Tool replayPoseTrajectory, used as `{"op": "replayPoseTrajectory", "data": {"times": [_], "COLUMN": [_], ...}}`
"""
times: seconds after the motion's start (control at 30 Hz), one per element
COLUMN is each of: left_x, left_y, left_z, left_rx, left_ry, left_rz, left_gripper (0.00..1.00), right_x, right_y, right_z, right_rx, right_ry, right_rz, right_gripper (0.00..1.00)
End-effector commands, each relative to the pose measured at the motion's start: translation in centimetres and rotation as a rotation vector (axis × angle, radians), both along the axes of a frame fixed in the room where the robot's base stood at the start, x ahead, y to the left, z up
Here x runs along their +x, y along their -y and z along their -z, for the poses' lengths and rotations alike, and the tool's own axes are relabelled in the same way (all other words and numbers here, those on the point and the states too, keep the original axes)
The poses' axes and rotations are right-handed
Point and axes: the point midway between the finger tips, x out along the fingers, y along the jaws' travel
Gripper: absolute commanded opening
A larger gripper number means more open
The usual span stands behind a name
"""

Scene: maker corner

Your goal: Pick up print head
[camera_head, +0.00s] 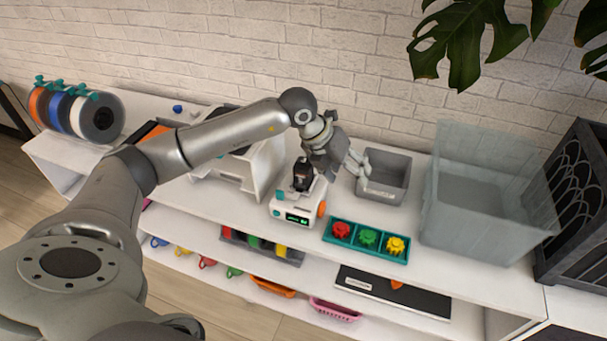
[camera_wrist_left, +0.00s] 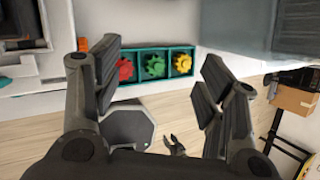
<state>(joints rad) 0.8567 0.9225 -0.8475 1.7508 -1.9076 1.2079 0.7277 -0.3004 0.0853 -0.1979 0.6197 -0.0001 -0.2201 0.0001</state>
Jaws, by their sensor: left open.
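A small black part (camera_head: 302,174), which looks like the print head, stands upright on a white device (camera_head: 290,208) with a green display and an orange knob. My left gripper (camera_head: 350,163) is above and to the right of it, apart from it, beside the grey bin. In the left wrist view the left gripper (camera_wrist_left: 160,78) is open, with nothing between its fingers. A dark part with orange (camera_wrist_left: 22,44) shows at that view's left edge; I cannot tell whether it is the print head.
A teal tray (camera_head: 352,246) holds red, green and yellow gears; it also shows in the left wrist view (camera_wrist_left: 150,85). A grey bin (camera_head: 388,190) and a large clear box (camera_head: 470,225) stand to the right. A filament spool rack (camera_head: 98,118) is far left.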

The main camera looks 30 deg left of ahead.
Motion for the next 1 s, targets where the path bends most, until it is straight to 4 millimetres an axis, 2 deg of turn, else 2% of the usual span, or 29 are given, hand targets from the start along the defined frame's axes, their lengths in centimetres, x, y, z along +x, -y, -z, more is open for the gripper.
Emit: {"op": "replayPoseTrajectory", "data": {"times": [0.03, 0.1, 0.2, 0.3, 0.6, 0.77, 1.0], "left_x": [0.5, 0.6, 0.5, 0.5, 2.0, 2.3, 2.7], "left_y": [-3.5, -7.4, -11.0, -12.7, -13.3, -13.5, -14.0], "left_z": [-0.7, -1.3, -2.3, -2.3, 1.6, 2.7, 6.0], "left_rx": [0.11, 0.226, 0.333, 0.38, 0.387, 0.389, 0.386], "left_ry": [-0.005, -0.022, -0.037, -0.048, -0.05, -0.05, -0.05], "left_rz": [-0.051, -0.115, -0.183, -0.217, -0.221, -0.22, -0.22], "left_gripper": [0.66, 0.66, 0.66, 0.66, 0.66, 0.66, 0.66], "right_x": [0.0, 0.0, 0.0, 0.1, 0.1, 0.1, 0.1], "right_y": [-0.1, -0.3, -0.7, -1.0, -1.0, -0.8, -0.3], "right_z": [0.0, 0.0, 0.1, -0.1, -1.3, -1.7, -3.6], "right_rx": [0.001, 0.004, 0.008, 0.013, 0.013, 0.01, 0.004], "right_ry": [0.001, 0.001, 0.001, 0.001, 0.001, 0.002, 0.002], "right_rz": [0.0, -0.001, -0.001, -0.001, -0.001, -0.001, 0.0], "right_gripper": [0.4, 0.4, 0.4, 0.4, 0.4, 0.4, 0.4]}}
